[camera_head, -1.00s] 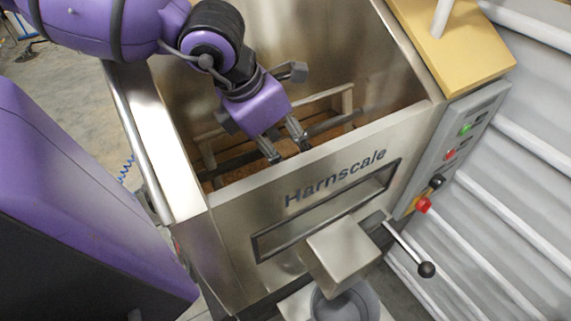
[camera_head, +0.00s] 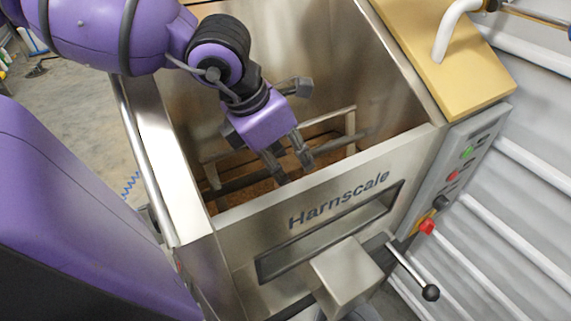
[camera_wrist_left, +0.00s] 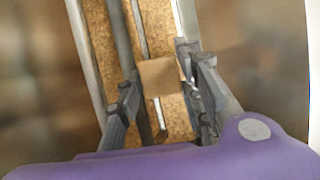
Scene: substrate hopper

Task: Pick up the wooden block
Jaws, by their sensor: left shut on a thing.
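The wooden block (camera_wrist_left: 158,77) is a small, plain tan piece in the left wrist view. It sits between the two fingers of my left gripper (camera_wrist_left: 160,82), which is shut on it. In the head view my left gripper (camera_head: 293,170) points down into the open metal hopper (camera_head: 240,210), behind its front wall. The block cannot be made out in the head view. My right gripper is not in view.
Metal bars (camera_head: 350,130) cross inside the hopper, above brown granular substrate (camera_head: 255,190). Steel walls surround my gripper, with the front wall close to its fingers. A control panel (camera_head: 455,170) and a lever (camera_head: 430,292) are at the right.

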